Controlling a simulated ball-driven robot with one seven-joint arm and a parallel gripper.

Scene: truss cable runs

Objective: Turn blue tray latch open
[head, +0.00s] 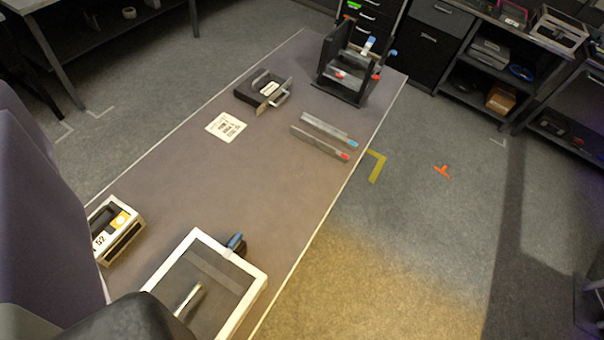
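A shallow tray with a white frame and dark inside (254,289) lies at the near end of the long table. A blue latch (236,242) sits at its far edge, right of the corner, on a dark mount. Its exact turn angle is too small to tell. A short bright metal bar (188,298) shows over the tray's near part; I cannot tell what it belongs to. A dark rounded part, apparently mine, covers the tray's near left corner. No gripper fingers show clearly, and nothing is seen touching the latch.
A labelled white-and-black box (128,228) sits left of the tray. Farther up the table (220,190) are a printed card (226,127), a black clamp-like device (262,90), two grey bars (322,138) and a black rack (345,82). The table's middle is clear. Shelves stand behind.

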